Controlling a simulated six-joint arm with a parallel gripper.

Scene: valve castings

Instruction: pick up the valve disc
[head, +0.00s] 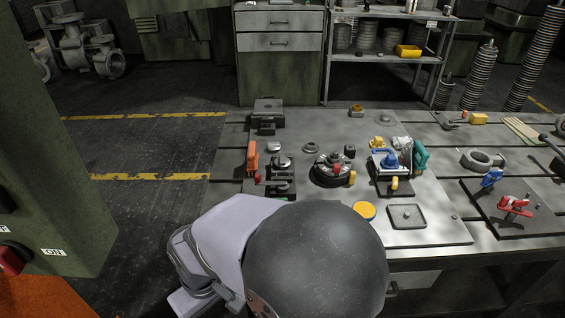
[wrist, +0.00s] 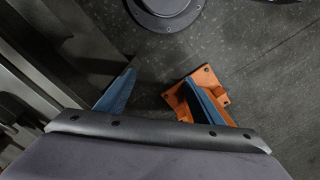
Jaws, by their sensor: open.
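I cannot tell for sure which part is the valve disc. Small round grey metal parts lie on the steel table: one shiny disc (head: 280,161) at the left by a dark fixture, a flat ring-like part (head: 311,148) right of it, and a flat round part (head: 384,119) at the back. My gripper (wrist: 158,77) is open in the wrist view, its two blue fingers apart with nothing between them. An orange bracket (wrist: 208,78) lies beside and partly behind the right finger. In the head view my arm fills the front middle and the fingers are not visible.
A dark round fixture (head: 332,170) stands mid-table, with a blue-topped fixture (head: 390,161) to its right. A square tray (head: 407,216) and a yellow-orange round container (head: 365,211) are near the front. A dark round flange (wrist: 165,10) shows at the top of the wrist view.

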